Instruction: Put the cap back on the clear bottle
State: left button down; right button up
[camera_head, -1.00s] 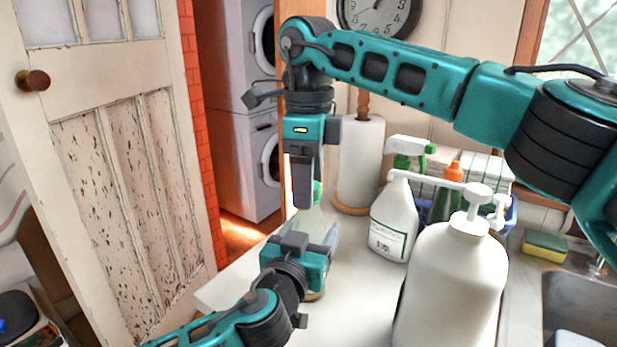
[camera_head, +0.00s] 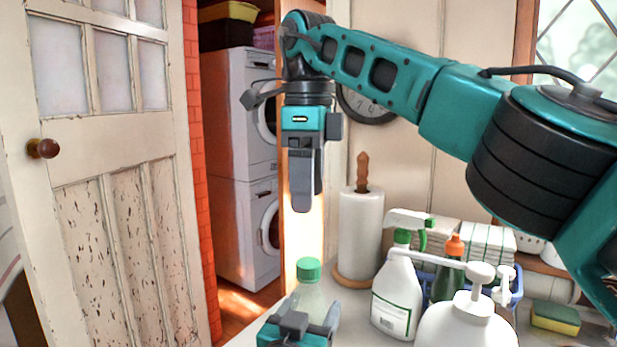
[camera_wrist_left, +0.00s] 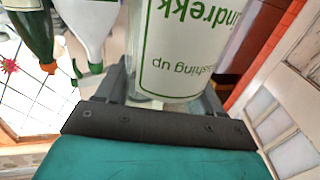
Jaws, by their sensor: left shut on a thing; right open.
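The clear bottle (camera_head: 309,296) stands at the bottom centre of the head view, with the green cap (camera_head: 308,269) on its top. Whether the cap is screwed down or just resting there, I cannot tell. My left gripper (camera_head: 306,322) is shut around the bottle's body. In the left wrist view the bottle (camera_wrist_left: 185,50) shows large, with green lettering, between the fingers. My right gripper (camera_head: 303,205) is open and empty. It points down and hangs above the cap, clear of it.
A white spray bottle (camera_head: 394,298) and a large white pump bottle (camera_head: 467,328) stand right of the clear bottle. A paper towel roll (camera_head: 360,238) is behind. A green bottle with orange top (camera_head: 450,268), a blue basket (camera_head: 517,292) and a sponge (camera_head: 555,318) are further right.

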dwell(0.5)
pick_arm(q)
jog(key=shift+c, duration=0.3)
grip_release()
jog(key=b+v, duration=0.1)
jog(key=v, duration=1.2)
